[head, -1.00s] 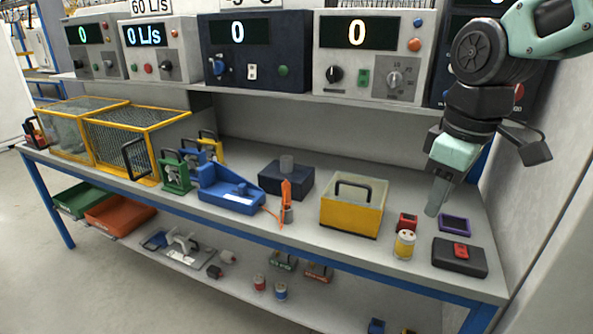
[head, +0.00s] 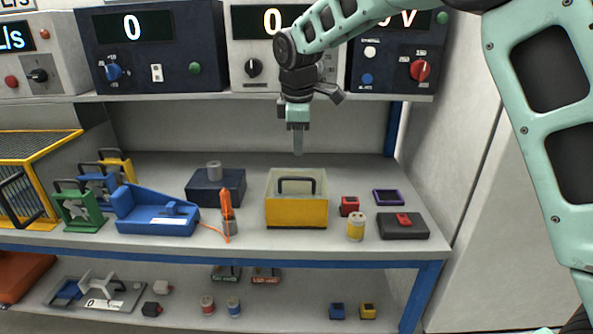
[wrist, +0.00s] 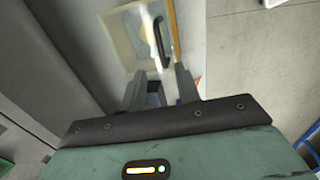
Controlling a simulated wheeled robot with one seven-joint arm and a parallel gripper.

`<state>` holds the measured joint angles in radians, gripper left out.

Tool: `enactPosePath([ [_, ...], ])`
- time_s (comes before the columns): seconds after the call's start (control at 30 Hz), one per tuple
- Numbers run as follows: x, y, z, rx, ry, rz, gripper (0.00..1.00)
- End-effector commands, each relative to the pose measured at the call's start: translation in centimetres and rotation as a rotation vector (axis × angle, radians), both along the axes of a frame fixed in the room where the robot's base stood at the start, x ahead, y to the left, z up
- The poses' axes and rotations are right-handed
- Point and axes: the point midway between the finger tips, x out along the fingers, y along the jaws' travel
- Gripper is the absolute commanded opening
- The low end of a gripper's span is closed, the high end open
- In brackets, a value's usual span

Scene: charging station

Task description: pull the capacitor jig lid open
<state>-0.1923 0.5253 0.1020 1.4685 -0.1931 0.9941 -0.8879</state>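The capacitor jig is a yellow box (head: 297,214) on the bench top, with a pale see-through lid (head: 312,177) and a black bar handle (head: 297,180). The lid looks closed. In the wrist view the lid (wrist: 128,34) and the handle (wrist: 160,41) show beyond the fingers. My gripper (head: 298,152) points down above and slightly behind the jig, apart from the handle. The wrist view shows my gripper (wrist: 160,82) with its two fingers spread and nothing held between them.
An orange-handled tool (head: 227,207) and a dark block (head: 215,188) stand left of the jig. A red block (head: 349,206), a yellow cylinder (head: 356,228) and a dark case (head: 403,230) are to its right. The instrument shelf (head: 240,98) runs behind and above.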

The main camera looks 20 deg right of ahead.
Motion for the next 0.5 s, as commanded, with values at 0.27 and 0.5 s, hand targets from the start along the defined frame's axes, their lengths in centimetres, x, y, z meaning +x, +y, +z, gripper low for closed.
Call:
enactPosePath([
  [0.27,1.0,-0.3,-5.7,-0.001,0.003,0.000,0.32],
  [0.5,1.6,-0.5,-8.8,-0.001,0.001,0.000,0.32],
])
